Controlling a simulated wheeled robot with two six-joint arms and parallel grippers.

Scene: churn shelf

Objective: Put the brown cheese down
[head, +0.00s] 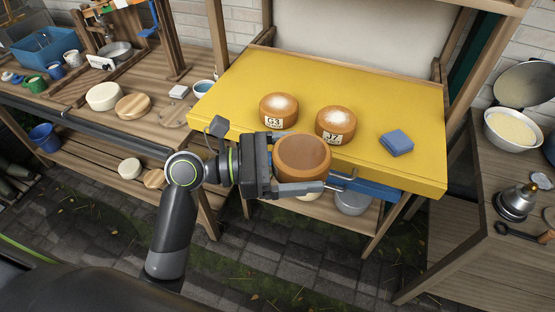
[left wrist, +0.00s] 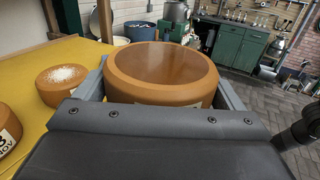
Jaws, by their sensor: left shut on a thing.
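The brown cheese (head: 303,155) is a round wheel with a smooth brown top. My left gripper (head: 300,160) is shut on it and holds it level in front of the front edge of the yellow shelf board (head: 235,92). In the left wrist view the brown cheese (left wrist: 160,72) sits between both fingers, with a bit of pale label at its lower front. Two orange cheeses with white powdered tops, one labelled G3 (head: 279,110) and one labelled J7 (head: 335,125), stand on the yellow board behind it. My right gripper is not in view.
A blue folded cloth or block (head: 396,143) lies on the right of the yellow board. The board's left part and back are clear. A wooden bench (head: 75,90) with cheeses and cups is at left. A side table (head: 500,250) with a bowl (head: 512,131) is at right.

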